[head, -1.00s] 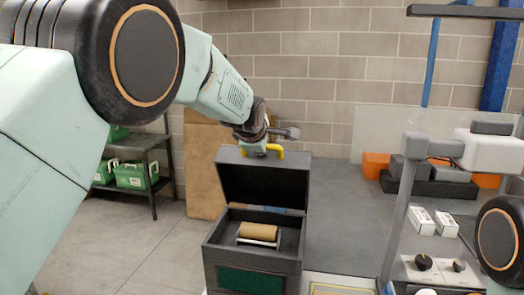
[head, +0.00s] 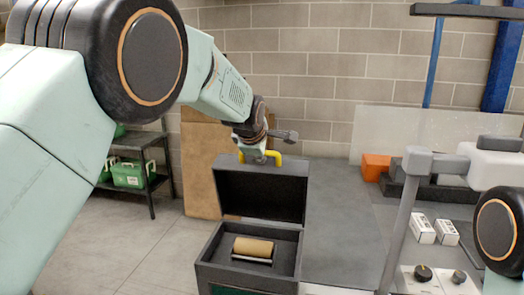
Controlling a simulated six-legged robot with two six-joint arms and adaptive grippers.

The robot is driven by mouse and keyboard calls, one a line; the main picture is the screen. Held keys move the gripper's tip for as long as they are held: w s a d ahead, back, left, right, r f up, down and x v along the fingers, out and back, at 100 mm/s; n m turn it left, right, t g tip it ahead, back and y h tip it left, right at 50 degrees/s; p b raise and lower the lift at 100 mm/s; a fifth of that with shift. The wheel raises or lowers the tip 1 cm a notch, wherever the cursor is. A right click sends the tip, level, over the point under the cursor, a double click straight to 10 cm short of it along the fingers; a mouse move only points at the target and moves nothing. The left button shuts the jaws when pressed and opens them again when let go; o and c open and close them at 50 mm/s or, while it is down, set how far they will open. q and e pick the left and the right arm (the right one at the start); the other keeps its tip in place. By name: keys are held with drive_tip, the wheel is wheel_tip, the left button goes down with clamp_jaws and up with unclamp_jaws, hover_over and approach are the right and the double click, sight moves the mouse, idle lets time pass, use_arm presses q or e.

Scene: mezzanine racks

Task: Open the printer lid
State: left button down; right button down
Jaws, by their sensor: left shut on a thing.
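The dark grey printer (head: 247,277) stands at the lower middle of the head view. Its lid (head: 262,195) is raised and stands nearly upright at the back. A brown roll (head: 253,247) lies in the open body. A yellow handle (head: 274,157) is on the lid's top edge. My left gripper (head: 258,157) is at this handle, shut on it; its fingertips are small and partly hidden.
A bench with white boxes (head: 421,229), a knobbed panel (head: 438,279) and a grey post (head: 408,215) is to the right. A dark shelf with green crates (head: 128,174) stands left. A brown board (head: 203,160) leans behind the printer. Floor is clear at left.

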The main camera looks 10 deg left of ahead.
use_arm(q)
drive_tip(key=shift+w+r, duration=0.3)
drive_tip(key=shift+r, duration=0.2)
drive_tip(key=shift+s, duration=0.15)
drive_tip(key=c, duration=1.7)
unclamp_jaws()
drive_tip(key=shift+o, duration=0.4)
drive_tip(key=shift+s, duration=0.4)
drive_tip(key=shift+f, duration=0.1)
drive_tip(key=shift+w, duration=0.1)
